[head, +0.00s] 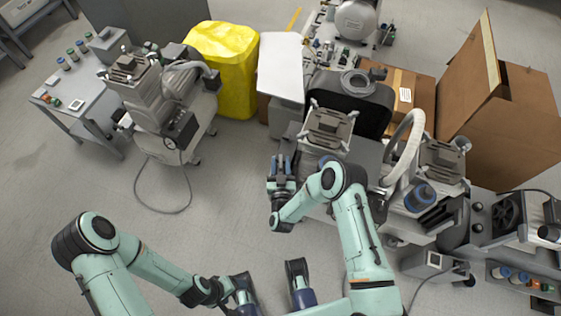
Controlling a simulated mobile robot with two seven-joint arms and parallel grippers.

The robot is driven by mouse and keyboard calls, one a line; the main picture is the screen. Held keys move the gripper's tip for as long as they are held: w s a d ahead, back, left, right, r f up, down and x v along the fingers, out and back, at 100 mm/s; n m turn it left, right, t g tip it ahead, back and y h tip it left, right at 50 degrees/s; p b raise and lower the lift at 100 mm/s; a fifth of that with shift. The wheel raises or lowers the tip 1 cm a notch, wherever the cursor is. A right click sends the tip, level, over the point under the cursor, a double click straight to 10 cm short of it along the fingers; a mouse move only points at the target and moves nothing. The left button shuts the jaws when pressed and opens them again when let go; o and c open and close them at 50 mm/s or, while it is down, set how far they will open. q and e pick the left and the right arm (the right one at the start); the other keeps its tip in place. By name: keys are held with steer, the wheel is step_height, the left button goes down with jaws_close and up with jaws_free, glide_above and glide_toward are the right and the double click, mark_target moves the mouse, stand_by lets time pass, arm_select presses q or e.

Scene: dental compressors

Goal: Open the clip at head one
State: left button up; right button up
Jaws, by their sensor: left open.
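A compressor head (330,128) with a grey slatted top stands near the middle. A similar head (444,159) is to its right, and another head (130,66) tops the separate compressor at the left. I cannot tell which is head one, and no clip can be made out at this size. My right gripper (282,166) is just left of and below the middle head, pointing away from me; whether its fingers hold anything is unclear. My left gripper (243,292) is low, near the bottom edge, open and away from the heads.
A yellow bin (224,62) and cardboard boxes (513,120) stand behind. A curved pale hose (404,148) rises between the middle and right heads. A grey bench (78,100) is at the left. A looped cable lies on the floor. The floor at left centre is otherwise clear.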

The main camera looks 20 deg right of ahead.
steer(key=shift+w+d, duration=0.15)
steer(key=shift+w, duration=0.5)
jaws_close()
